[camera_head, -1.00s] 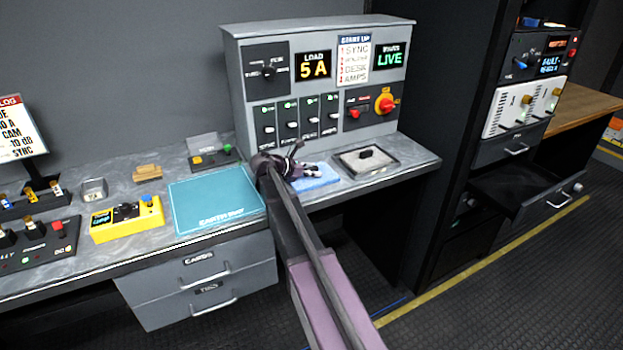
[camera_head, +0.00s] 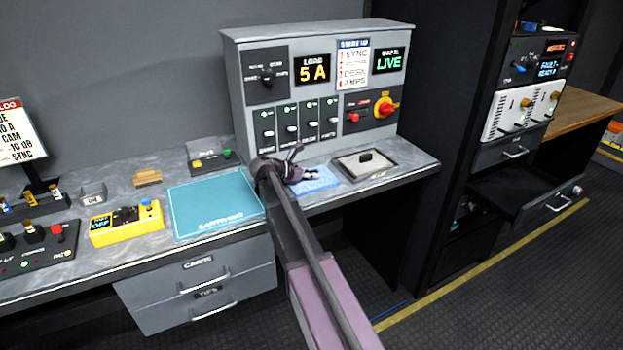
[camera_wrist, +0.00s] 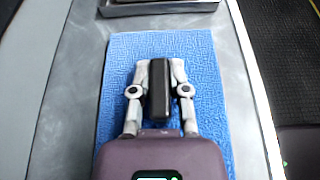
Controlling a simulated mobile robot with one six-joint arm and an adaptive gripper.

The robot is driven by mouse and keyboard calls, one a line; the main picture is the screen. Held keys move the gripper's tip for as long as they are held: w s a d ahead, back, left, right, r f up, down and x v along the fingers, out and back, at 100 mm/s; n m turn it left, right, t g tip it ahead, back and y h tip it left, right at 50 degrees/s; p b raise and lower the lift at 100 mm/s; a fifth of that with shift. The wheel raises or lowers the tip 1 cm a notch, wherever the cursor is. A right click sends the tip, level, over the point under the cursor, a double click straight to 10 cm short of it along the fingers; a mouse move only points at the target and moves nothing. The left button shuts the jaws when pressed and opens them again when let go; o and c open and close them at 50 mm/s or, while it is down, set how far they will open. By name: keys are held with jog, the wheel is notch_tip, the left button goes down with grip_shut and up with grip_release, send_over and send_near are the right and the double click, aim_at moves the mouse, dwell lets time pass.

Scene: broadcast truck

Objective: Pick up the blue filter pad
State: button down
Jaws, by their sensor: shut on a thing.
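The blue filter pad (camera_head: 318,181) is a flat, textured blue rectangle on the grey desk, in front of the upright panel. In the wrist view the pad (camera_wrist: 205,125) fills the middle, with a black bar-shaped grip (camera_wrist: 159,92) standing on it. My gripper (camera_wrist: 160,78) is above the pad, its two fingers shut on either side of the black grip. In the head view my gripper (camera_head: 294,172) and arm hide the pad's left part. The pad looks flat on the desk; I cannot tell if it is slightly raised.
Right of the pad is a framed grey tray (camera_head: 345,172) with a black grip. Left are a teal mat (camera_head: 215,200) and a yellow meter (camera_head: 125,225). The switch panel (camera_head: 320,85) rises behind. The desk's front edge is close to the pad.

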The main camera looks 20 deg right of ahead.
aim_at(313, 171)
jog(key=shift+r, duration=0.1)
notch_tip(313, 171, up, 3)
jog(key=p, duration=0.3)
jog(key=shift+r, duration=0.15)
jog(key=s+a+p, duration=0.1)
jog(key=s+a, duration=0.1)
jog(key=s, duration=0.5)
jog(key=s+a+r+p, duration=0.1)
jog(key=s+a, duration=0.2)
jog(key=s, duration=0.5)
jog(key=shift+a+r, duration=0.25)
jog(key=shift+a, duration=0.05)
jog(key=shift+r, duration=0.1)
